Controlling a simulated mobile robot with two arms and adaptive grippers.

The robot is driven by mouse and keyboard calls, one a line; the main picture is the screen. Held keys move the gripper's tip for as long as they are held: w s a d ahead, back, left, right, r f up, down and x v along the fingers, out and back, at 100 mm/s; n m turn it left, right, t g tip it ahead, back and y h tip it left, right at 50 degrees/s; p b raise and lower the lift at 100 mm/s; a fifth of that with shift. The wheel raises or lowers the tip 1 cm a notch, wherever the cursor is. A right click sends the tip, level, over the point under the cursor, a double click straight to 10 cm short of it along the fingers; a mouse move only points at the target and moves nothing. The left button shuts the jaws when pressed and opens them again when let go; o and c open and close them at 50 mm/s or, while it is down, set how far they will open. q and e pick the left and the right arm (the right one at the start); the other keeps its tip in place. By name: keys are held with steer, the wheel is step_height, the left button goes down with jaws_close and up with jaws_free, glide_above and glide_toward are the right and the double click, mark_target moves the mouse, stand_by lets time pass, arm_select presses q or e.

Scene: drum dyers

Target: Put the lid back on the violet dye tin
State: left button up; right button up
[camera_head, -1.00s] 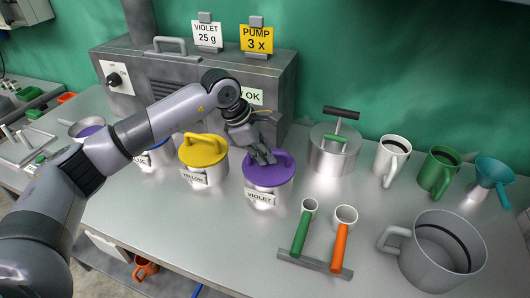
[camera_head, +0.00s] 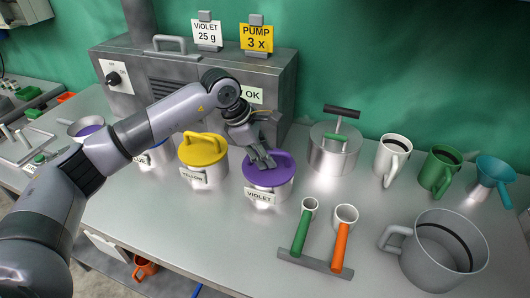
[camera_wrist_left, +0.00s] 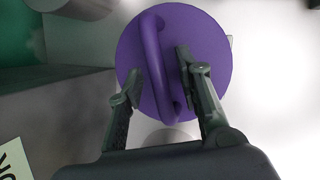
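The violet dye tin (camera_head: 268,190) stands on the bench with its "VIOLET" label facing front. Its purple lid (camera_head: 284,178) lies on top and looks level; it also shows in the wrist view (camera_wrist_left: 210,35). My left gripper (camera_head: 264,162) is over the lid. In the wrist view its two fingers (camera_wrist_left: 160,70) are apart, one on each side of the lid's arched handle (camera_wrist_left: 152,55). The tin's rim is hidden under the lid. My right gripper is not in view.
The yellow-lidded tin (camera_head: 203,152) stands just left. A steel pot with a green handle (camera_head: 334,155) is behind right. Green and orange scoops (camera_head: 322,240) lie on a rack in front. Mugs, a teal funnel (camera_head: 492,172) and a large grey jug (camera_head: 436,250) are at the right.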

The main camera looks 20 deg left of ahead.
arm_select(q)
steer(key=v, duration=1.2)
stand_by(0.4)
